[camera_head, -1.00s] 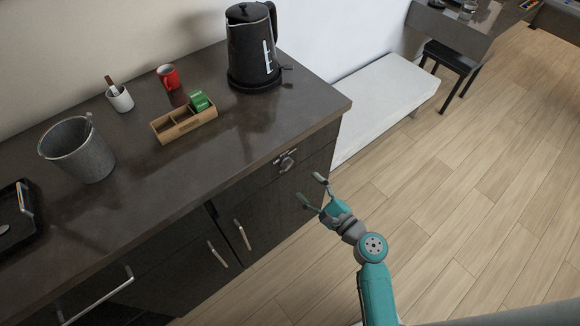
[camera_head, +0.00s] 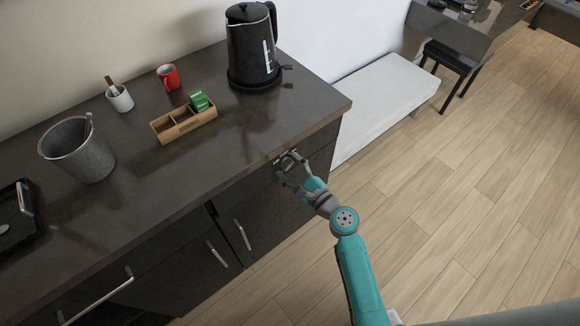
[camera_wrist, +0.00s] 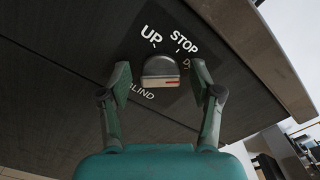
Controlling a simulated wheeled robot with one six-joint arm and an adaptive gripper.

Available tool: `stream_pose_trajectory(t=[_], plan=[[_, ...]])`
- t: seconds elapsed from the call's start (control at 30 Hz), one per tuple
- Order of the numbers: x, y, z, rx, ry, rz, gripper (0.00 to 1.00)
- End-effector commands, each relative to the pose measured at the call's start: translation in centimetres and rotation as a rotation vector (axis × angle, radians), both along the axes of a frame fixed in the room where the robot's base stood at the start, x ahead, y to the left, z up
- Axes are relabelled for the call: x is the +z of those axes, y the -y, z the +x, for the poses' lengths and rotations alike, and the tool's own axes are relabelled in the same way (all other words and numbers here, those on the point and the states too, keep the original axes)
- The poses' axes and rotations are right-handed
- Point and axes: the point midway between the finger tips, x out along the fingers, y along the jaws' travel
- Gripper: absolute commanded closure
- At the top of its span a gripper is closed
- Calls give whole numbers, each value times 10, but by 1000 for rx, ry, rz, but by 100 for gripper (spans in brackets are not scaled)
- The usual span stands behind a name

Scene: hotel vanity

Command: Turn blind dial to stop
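The blind dial (camera_wrist: 160,68) is a dark grey knob on a black panel on the cabinet front. A short red and pale mark shows on its near face. White words UP and STOP stand above it in the wrist view, BLIND is at lower left, and a word at right is partly hidden by a finger. My gripper (camera_wrist: 161,76) is open, with one finger on each side of the dial and a visible gap on both sides. In the head view my gripper (camera_head: 287,171) is at the cabinet front, partly covering the dial.
The dark countertop (camera_head: 230,150) overhangs just above the dial. Cabinet handles (camera_head: 242,236) stick out at lower left. The floor at right is clear.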

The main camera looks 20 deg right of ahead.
Motion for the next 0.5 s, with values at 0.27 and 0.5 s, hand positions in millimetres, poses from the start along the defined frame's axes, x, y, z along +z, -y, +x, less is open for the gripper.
stream_pose_trajectory(t=[0.27,0.5], plan=[[0,0,0,0,0,0,93],[0,0,0,0,8,-26,94]])
